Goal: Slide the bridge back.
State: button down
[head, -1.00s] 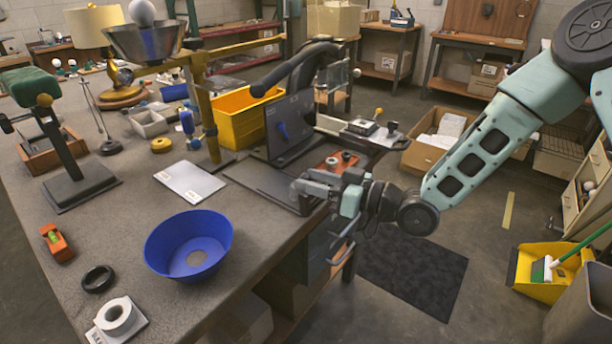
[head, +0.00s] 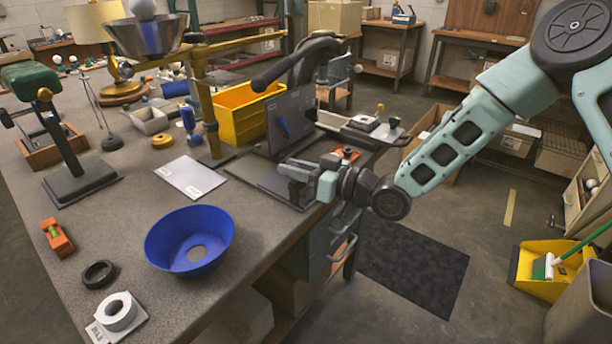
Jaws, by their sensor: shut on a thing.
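The bridge (head: 290,122) appears to be the dark grey upright plate with a blue handle on its face. It stands on a flat dark base plate (head: 250,175) at the right edge of the bench. A black curved lever arm (head: 285,68) rises above it. My gripper (head: 288,172) is low in front of the upright plate, over the base plate, reaching in from the right. Its jaws are shut on a part at the bridge's lower front. The exact grip is small and partly hidden by the gripper itself.
A yellow bin (head: 240,112) stands behind the base plate. A brass post (head: 205,110) and a white sheet (head: 190,177) are to its left. A blue bowl (head: 165,243) sits nearer. An orange-red block (head: 346,154) lies just behind my gripper. The bench between has bare patches.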

jog(key=x, duration=0.2)
jog(key=b+x, duration=0.1)
jog(key=x, duration=0.1)
jog(key=w+x, duration=0.1)
jog(key=shift+w+a, duration=0.1)
jog(key=shift+w, duration=0.1)
jog(key=c, duration=1.3)
grip_release()
jog(key=b+v, duration=0.1)
jog(key=v, duration=1.6)
jog(key=shift+d, duration=0.25)
jog(key=shift+o, duration=0.2)
